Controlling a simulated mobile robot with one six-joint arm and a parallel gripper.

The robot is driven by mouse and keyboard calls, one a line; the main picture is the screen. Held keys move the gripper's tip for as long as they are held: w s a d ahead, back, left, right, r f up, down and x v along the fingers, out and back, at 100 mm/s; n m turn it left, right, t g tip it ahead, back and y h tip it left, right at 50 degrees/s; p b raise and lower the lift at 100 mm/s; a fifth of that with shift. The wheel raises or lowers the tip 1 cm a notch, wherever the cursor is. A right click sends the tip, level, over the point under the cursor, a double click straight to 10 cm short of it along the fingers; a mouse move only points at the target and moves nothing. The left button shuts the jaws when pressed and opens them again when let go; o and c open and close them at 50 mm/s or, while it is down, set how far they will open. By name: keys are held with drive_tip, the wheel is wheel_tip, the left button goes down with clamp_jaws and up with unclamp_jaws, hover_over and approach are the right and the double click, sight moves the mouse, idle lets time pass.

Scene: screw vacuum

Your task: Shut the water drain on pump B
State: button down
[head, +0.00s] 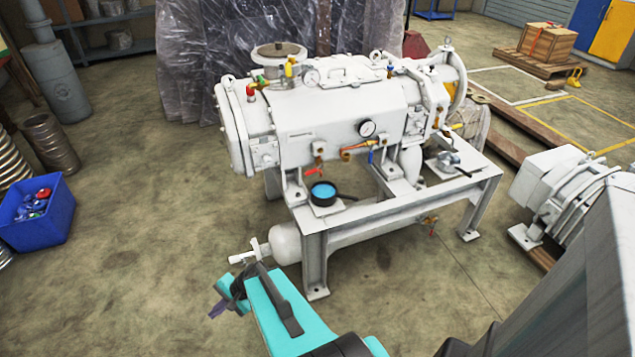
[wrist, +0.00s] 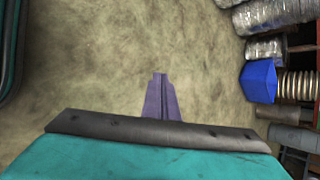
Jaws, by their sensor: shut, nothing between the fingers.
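A large white pump (head: 310,120) stands on a grey steel frame (head: 410,215) in the head view; no "B" label is readable. Small valves show on its near side: one with a red handle (head: 314,171) low on the left, and one with a blue handle (head: 371,156) right of it. My gripper (head: 217,310) is shut and empty, in front of and left of the frame. Its purple fingers (wrist: 160,98) point over bare floor.
A black pan with blue inside (head: 323,194) sits on the frame's near corner. A white tank (head: 320,235) lies below it. A blue bin (head: 38,212) stands at left, a second white machine (head: 565,190) at right. Floor around my gripper is clear.

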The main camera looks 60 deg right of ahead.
drive_tip(key=d+r+m+t+h+b, duration=0.1)
drive_tip(key=d+r+m+t+h, duration=0.2)
drive_tip(key=d, duration=0.5)
drive_tip(key=w+d+r+m+t+h+b, duration=0.1)
drive_tip(key=d+r+m, duration=0.2)
drive_tip(key=d+m, duration=0.35)
drive_tip(key=d+r+m+t+h+b, duration=0.1)
drive_tip(key=d+r+m+t+h, duration=0.1)
drive_tip(key=d, duration=0.8)
drive_tip(key=s+d+r+m+h, duration=0.3)
drive_tip(key=s+d+m, duration=0.1)
drive_tip(key=d, duration=0.3)
drive_tip(key=s+d+r+m+h+b, duration=0.1)
drive_tip(key=s+d+r+m+h, duration=0.2)
drive_tip(key=s+d, duration=0.3)
drive_tip(key=s+d+r+m+h+b, duration=0.1)
drive_tip(key=s+d+r+m+h, duration=0.2)
drive_tip(key=d, duration=0.7)
drive_tip(key=shift+s+d+m, duration=0.25)
drive_tip(key=shift+s+m, duration=0.8)
drive_tip(key=shift+m, duration=0.1)
drive_tip(key=shift+w+d+f+b, duration=0.15)
drive_tip(key=shift+w+b, duration=0.15)
drive_tip(key=shift+b, duration=0.25)
drive_tip(key=b+x, duration=0.2)
drive_tip(key=b, duration=0.2)
